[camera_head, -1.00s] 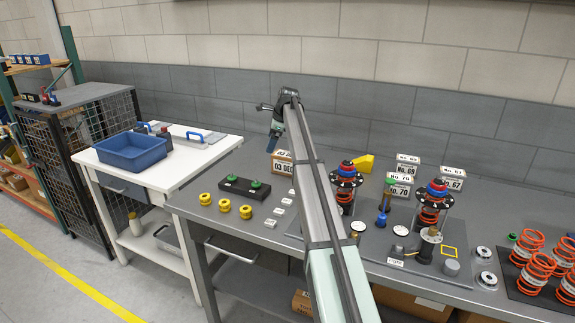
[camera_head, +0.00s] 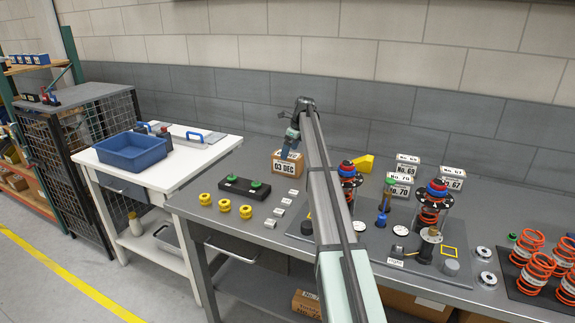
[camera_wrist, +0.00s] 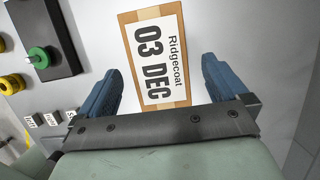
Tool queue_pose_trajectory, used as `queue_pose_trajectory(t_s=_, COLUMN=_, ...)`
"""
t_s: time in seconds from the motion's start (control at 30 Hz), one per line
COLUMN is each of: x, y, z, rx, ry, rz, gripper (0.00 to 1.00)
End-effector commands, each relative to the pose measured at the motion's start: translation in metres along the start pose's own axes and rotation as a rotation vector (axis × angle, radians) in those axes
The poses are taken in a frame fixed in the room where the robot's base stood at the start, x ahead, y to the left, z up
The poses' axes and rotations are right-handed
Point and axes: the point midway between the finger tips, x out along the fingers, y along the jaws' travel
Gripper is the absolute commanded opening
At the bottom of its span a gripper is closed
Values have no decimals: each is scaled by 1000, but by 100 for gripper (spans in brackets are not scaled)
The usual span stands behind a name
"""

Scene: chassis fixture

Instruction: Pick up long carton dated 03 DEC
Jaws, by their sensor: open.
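The long carton dated 03 DEC (camera_head: 287,163) stands on the grey bench, brown with a white label. In the wrist view the carton (camera_wrist: 154,60) lies ahead of and partly between the two blue fingers, its label reading Ridgecoat 03 DEC. My gripper (camera_wrist: 162,82) is open, one finger on each side, with visible gaps to the carton. In the head view my gripper (camera_head: 287,148) is at the carton's upper side; whether it touches is hard to tell.
Cartons marked No. 69 and No. 70 (camera_head: 400,178) and a spring fixture (camera_head: 433,200) stand to the right.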

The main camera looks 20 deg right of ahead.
Motion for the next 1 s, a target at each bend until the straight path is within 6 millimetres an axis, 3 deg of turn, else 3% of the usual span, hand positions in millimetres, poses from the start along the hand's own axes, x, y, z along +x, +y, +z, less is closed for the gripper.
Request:
queue_pose_trajectory(t_s=0.27, x=17, y=0, z=0, rx=0, ry=0, rz=0, gripper=100)
queue_pose_trajectory(t_s=0.6, x=57, y=1, z=-1, rx=0, ry=0, rz=0, gripper=100)
queue_pose_trajectory(t_s=1.0, x=61, y=1, z=-1, rx=-1, ry=0, rz=-1, gripper=100)
